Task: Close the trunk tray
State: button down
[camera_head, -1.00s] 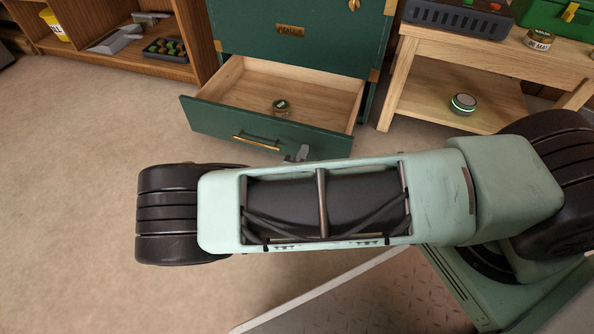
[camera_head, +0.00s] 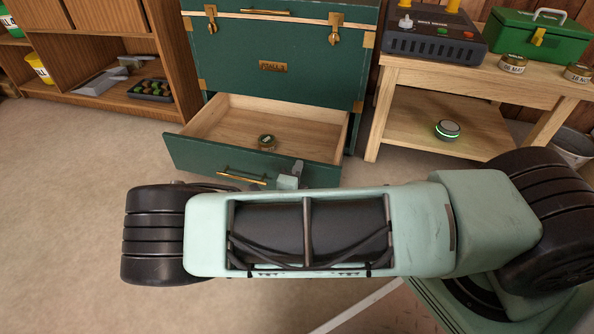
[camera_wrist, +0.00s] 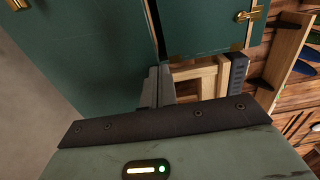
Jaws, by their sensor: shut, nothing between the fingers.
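The green trunk (camera_head: 285,50) stands at the back centre. Its trunk tray (camera_head: 225,165), a wooden drawer with a green front and a brass handle, is pulled out at the bottom. A small round tin (camera_head: 266,142) sits inside it. My gripper (camera_head: 297,168) is shut and empty, at the right part of the tray's front, right of the handle. My forearm hides part of the gripper and the floor below. In the wrist view my gripper (camera_wrist: 155,88) shows its fingers together close to green panels; I cannot tell if they touch.
A wooden bench (camera_head: 450,80) at the right holds a dark control box (camera_head: 435,40), a green toolbox (camera_head: 540,35) and tins, with a round device (camera_head: 447,130) on its lower shelf. A wooden cabinet (camera_head: 110,45) stands at the left. The floor left of the tray is clear.

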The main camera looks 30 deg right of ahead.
jog(key=p+x, duration=0.3)
jog(key=x, duration=2.1)
jog(key=shift+w+d, duration=0.15)
jog(key=shift+f, duration=0.1)
